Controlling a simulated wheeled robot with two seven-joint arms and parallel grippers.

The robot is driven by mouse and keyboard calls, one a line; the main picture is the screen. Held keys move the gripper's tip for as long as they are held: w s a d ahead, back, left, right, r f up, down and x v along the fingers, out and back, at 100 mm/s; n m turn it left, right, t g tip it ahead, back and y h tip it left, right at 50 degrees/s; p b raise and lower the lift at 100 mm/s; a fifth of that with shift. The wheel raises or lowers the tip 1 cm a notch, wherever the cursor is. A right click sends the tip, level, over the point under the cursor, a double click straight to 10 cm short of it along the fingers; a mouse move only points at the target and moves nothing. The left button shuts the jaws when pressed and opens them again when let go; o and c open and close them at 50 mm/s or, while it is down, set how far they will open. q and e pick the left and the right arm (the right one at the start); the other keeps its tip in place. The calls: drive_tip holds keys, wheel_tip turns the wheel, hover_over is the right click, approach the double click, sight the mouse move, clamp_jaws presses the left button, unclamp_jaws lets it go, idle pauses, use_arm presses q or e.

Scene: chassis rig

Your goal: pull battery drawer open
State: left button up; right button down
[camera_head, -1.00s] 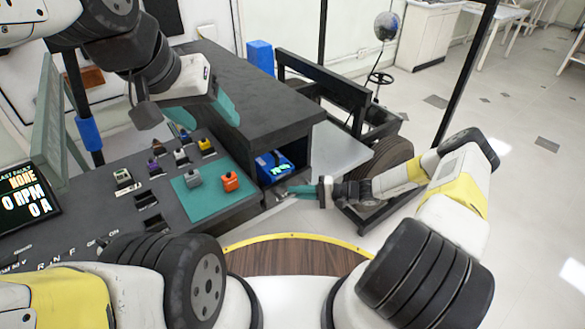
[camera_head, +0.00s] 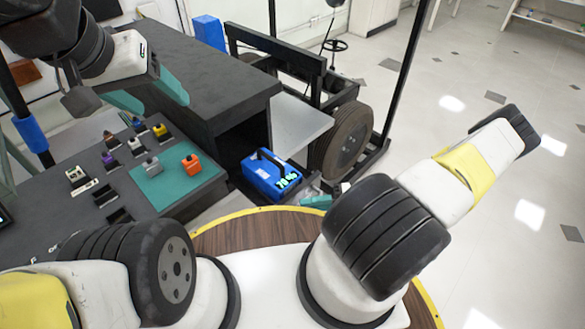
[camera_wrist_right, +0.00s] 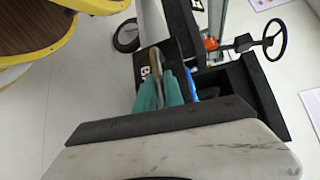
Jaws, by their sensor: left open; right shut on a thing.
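The battery drawer's dark front (camera_wrist_right: 141,62), with partly hidden white lettering, shows in the right wrist view. A blue battery (camera_head: 268,176) with a black handle and a glowing green readout sits in front of the dark cabinet opening in the head view, so the drawer stands out from the cabinet (camera_head: 215,75). My right gripper (camera_wrist_right: 166,92) has its teal fingers shut on the drawer's handle (camera_wrist_right: 155,62); in the head view my right arm partly hides it. My left gripper (camera_head: 150,96) is open and empty above the control panel's back edge.
The sloped control panel (camera_head: 115,185) carries a teal pad (camera_head: 178,183) and several coloured switches. A grey plate (camera_head: 298,122) and a dark wheel (camera_head: 347,135) stand right of the drawer. A round wooden platform with a yellow rim (camera_head: 240,229) lies in front.

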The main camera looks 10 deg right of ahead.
drive_tip(key=shift+s+d, duration=0.35)
drive_tip(key=shift+s, duration=0.2)
drive_tip(key=c, duration=1.5)
unclamp_jaws()
drive_tip(key=shift+o, duration=0.2)
drive_tip(key=s+d+r, duration=0.1)
drive_tip(key=d, duration=0.6)
drive_tip(key=shift+d, duration=0.3)
drive_tip(key=shift+r, duration=0.1)
